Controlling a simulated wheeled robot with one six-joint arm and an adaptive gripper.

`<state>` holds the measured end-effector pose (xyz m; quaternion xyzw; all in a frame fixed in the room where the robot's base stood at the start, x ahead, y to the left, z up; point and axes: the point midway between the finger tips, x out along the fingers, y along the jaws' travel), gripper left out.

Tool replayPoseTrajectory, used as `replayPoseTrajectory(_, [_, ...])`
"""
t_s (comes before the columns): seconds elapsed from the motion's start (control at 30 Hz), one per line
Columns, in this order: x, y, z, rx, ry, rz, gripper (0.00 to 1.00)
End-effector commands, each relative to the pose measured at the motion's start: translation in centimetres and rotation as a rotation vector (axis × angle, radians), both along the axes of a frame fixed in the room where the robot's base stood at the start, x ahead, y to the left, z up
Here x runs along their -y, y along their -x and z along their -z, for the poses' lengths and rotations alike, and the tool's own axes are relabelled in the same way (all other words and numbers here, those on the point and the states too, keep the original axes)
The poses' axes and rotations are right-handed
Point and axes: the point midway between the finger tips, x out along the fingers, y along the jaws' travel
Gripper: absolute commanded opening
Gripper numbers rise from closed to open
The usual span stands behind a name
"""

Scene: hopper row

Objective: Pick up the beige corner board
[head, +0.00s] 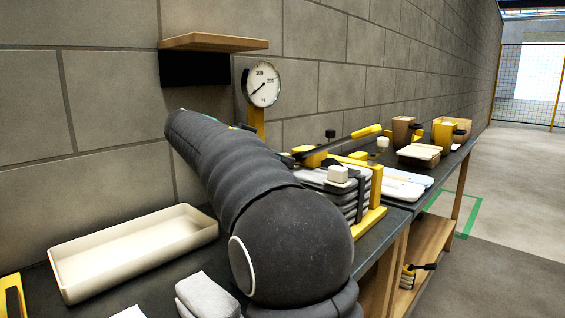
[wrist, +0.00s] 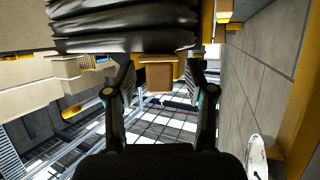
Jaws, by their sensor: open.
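I cannot make out a beige corner board for certain in either view. My gripper (wrist: 160,82) shows in the wrist view with its two dark fingers apart and nothing held between them. A brown container (wrist: 158,75) shows beyond the fingertips, apart from them as far as I can tell. In the head view my dark arm crosses the bench and hides the gripper and part of the bench behind it.
A cream tray (head: 150,268) lies on the bench at left. A round dial gauge (head: 263,83) and a wooden shelf (head: 215,41) stand by the block wall. A stack of dark sacks (wrist: 125,25) is close above the fingers in the wrist view. Floor is free at right.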

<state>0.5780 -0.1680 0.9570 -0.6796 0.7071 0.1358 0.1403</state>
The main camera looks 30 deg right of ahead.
Motion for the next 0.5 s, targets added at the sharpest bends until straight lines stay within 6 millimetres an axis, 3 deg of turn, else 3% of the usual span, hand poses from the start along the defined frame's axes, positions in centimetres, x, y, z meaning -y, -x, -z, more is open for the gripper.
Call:
replayPoseTrajectory(0.3, [0.46,0.03,0.19,0.0,0.0,0.0,0.52])
replayPoseTrajectory(0.47, [0.44,0.03,0.18,0.0,0.0,0.0,0.12])
replayPoseTrajectory(0.5, [0.43,0.03,0.18,0.0,0.0,0.0,0.09])
